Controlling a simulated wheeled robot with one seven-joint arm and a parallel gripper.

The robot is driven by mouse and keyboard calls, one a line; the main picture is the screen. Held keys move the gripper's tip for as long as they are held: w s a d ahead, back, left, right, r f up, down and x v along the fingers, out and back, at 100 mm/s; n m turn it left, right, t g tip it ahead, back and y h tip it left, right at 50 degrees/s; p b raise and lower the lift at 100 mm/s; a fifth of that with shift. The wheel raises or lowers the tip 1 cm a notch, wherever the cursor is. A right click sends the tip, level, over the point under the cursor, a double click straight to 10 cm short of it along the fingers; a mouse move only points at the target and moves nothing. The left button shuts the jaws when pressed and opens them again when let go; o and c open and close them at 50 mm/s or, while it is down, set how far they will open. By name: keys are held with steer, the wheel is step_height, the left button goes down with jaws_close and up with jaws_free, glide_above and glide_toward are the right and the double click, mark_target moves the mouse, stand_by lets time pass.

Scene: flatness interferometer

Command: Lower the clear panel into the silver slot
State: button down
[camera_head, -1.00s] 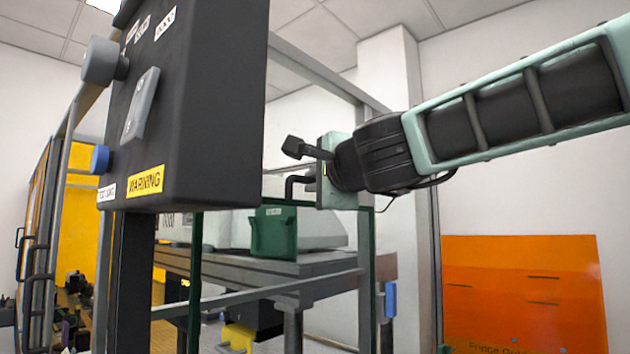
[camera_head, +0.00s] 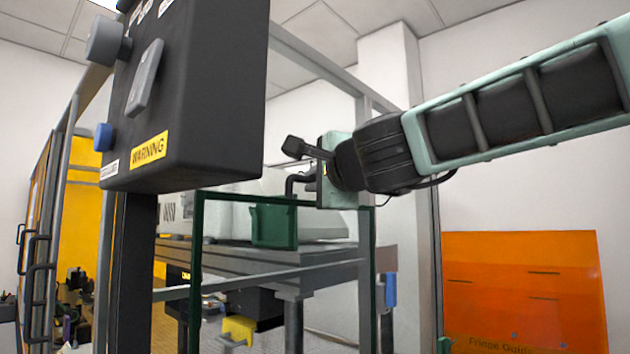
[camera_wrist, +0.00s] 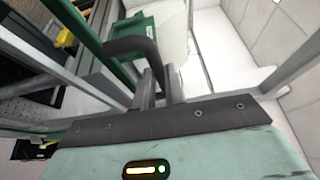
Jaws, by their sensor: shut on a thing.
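The clear panel (camera_head: 197,245) is see-through with dark green edges and hangs upright below my gripper in the head view. Its near edge shows in the wrist view (camera_wrist: 88,38). My gripper (camera_head: 307,181) is shut on the panel's dark bent handle (camera_head: 289,186) at the top edge. In the wrist view the fingers (camera_wrist: 157,88) close on the handle (camera_wrist: 135,48). A silver frame with a post (camera_head: 427,260) and an upper rail (camera_head: 318,72) stands around the panel. I cannot make out the slot itself; the panel's lower end runs out of the head view.
Behind the panel are a green bin (camera_head: 268,226) and a dark table (camera_head: 325,256). An orange panel (camera_head: 520,290) is at the lower right.

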mark_target(312, 206)
stand_by(0.3)
steer(key=shift+f+b, duration=2.1)
steer(key=shift+b, duration=0.05)
steer(key=shift+f, duration=0.1)
